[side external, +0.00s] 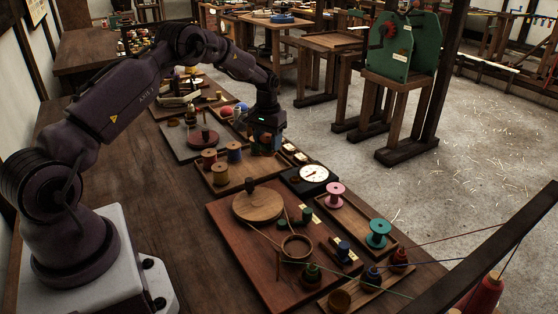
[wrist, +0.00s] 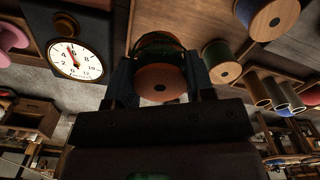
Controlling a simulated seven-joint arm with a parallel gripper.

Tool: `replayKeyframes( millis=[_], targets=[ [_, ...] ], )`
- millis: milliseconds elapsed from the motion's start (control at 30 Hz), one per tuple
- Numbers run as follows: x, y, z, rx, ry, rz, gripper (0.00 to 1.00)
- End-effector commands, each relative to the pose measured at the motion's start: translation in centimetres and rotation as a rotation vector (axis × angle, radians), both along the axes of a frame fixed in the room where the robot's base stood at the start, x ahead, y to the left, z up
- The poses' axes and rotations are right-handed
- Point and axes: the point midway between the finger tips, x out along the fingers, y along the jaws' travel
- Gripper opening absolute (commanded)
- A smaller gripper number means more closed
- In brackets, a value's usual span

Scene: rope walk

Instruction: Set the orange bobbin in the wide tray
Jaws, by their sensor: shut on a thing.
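My gripper (side external: 264,148) hangs over the right part of a wooden tray with several bobbins (side external: 268,170), probably the wide tray.
A white dial (side external: 313,173) lies just right of the tray. Pink (side external: 335,194) and teal (side external: 378,233) bobbins stand farther right. A brown board (side external: 235,235) with a round wooden disc lies nearer.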

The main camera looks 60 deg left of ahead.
Motion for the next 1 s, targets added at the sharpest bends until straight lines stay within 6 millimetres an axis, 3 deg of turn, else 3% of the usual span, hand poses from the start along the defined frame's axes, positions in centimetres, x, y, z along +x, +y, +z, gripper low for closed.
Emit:
replayKeyframes(
  millis=[233, 700, 1000],
  targets=[
    [1.5, 1.1, 2.2, 0.006, -0.012, -0.065, 0.36],
    [1.3, 0.9, -1.9, -0.001, 0.001, -0.081, 0.36],
    [1.3, 0.9, -3.3, 0.001, -0.002, -0.080, 0.36]
  ],
)
